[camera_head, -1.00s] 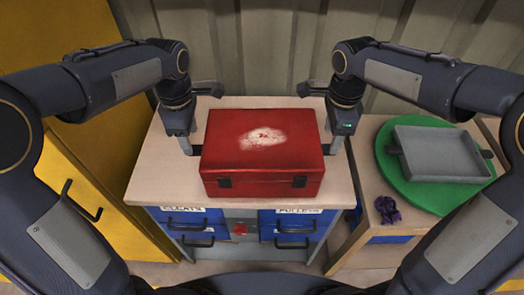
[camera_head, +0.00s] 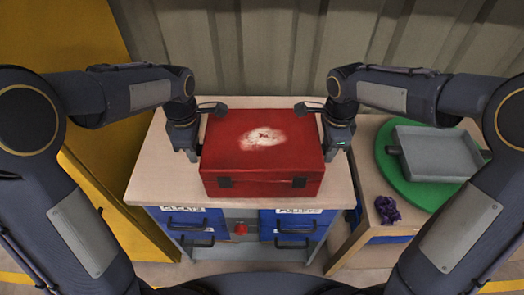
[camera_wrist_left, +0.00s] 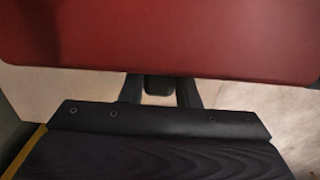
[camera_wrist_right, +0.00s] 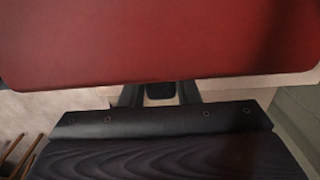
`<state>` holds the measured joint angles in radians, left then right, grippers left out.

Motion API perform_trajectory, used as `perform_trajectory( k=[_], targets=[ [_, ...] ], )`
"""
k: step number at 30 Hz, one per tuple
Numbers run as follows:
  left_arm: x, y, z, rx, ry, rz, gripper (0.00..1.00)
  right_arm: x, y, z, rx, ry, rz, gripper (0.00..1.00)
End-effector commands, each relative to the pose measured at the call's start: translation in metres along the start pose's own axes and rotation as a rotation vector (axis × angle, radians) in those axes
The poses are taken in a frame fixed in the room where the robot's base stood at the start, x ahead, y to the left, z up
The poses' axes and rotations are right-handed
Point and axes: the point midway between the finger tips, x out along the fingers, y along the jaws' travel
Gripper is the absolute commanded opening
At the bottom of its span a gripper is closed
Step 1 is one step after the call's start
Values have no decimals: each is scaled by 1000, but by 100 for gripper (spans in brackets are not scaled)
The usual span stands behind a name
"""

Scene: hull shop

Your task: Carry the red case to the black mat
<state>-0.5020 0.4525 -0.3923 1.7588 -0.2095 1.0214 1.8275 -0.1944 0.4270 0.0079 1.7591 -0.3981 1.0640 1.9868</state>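The red case (camera_head: 262,158) lies flat and closed on the wooden top of a drawer cabinet, with a pale worn patch on its lid. My left gripper (camera_head: 194,155) is low at its left side and my right gripper (camera_head: 332,150) low at its right side. The case fills the top of the left wrist view (camera_wrist_left: 160,35) and the right wrist view (camera_wrist_right: 160,40). In both, the fingers stand apart with a dark block between them, perhaps a side handle. Their tips are hidden at the case, so contact is unclear. I see no black mat.
The cabinet top (camera_head: 150,178) is bare around the case. At right, a second bench holds a green disc (camera_head: 395,178) with a grey tray (camera_head: 440,150) and a small purple object (camera_head: 387,210). A yellow cabinet (camera_head: 100,190) stands at left; a corrugated wall is behind.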

Motion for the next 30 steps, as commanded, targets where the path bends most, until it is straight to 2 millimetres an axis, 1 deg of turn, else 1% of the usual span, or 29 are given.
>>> perform_trajectory(
  k=[1,5,30],
  targets=[
    [0,0,0,0,0,0,17,0,0,0,0,0,0,17],
    [0,0,0,0,0,0,0,0,0,0,0,0,0,0],
    [-1,0,0,0,0,1,0,-1,0,0,0,0,-1,0]
  ],
)
